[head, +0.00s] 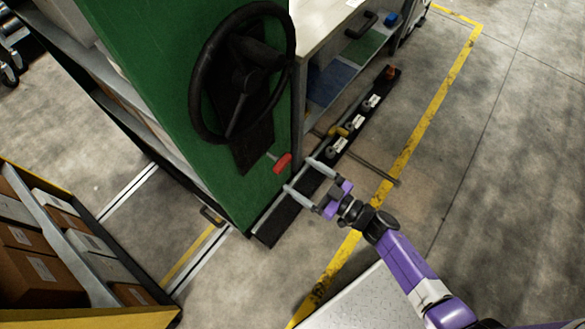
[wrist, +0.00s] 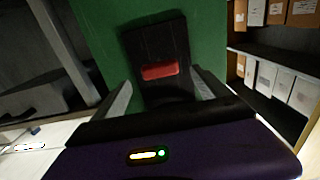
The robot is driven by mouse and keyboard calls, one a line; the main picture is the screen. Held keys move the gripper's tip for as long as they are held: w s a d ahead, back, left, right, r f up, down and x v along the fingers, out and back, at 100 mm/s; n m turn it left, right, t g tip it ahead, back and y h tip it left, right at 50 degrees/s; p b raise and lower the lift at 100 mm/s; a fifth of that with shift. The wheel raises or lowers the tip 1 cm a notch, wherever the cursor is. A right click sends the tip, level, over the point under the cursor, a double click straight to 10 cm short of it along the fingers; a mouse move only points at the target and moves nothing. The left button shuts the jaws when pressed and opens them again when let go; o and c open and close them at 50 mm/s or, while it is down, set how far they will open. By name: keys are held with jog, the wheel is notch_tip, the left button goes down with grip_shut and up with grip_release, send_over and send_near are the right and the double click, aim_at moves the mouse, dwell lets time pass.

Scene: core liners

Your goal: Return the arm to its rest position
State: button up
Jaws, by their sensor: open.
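My purple arm (head: 405,262) reaches up and left from the lower right of the head view. My gripper (head: 298,175) is at its end, in front of the lower right part of a green panel (head: 125,60). Its two light grey fingers are spread apart with nothing between them. A red handle (head: 282,163) on the panel lies just beyond the fingertips. In the wrist view, the red handle (wrist: 160,70) shows on a black plate (wrist: 158,40), between the gripper's fingers (wrist: 160,98) in the picture and apart from them.
A black handwheel (head: 243,75) is mounted on the panel above the red handle. A black rail (head: 330,150) with several small fittings lies along the floor. Shelves of boxes (head: 60,245) stand at lower left. The floor (head: 500,150) on the right, past a yellow line, is clear.

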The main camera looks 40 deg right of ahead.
jog(key=shift+s+d, duration=0.2)
jog(key=shift+s, duration=0.3)
notch_tip(320, 180, up, 10)
jog(key=s+d+t+h, duration=0.1)
jog(key=s+d+h, duration=0.2)
jog(key=h, duration=0.1)
jog(key=s+a+r+m+g, duration=0.1)
jog(key=s+a+r, duration=0.2)
jog(key=s+r, duration=0.3)
jog(key=s+a+r+m+g+h, duration=0.1)
jog(key=s+a+r, duration=0.3)
jog(key=s, duration=1)
jog(key=shift+r+m+g+h, duration=0.3)
jog(key=shift+r+m+g, duration=0.45)
jog(key=shift+r, duration=1)
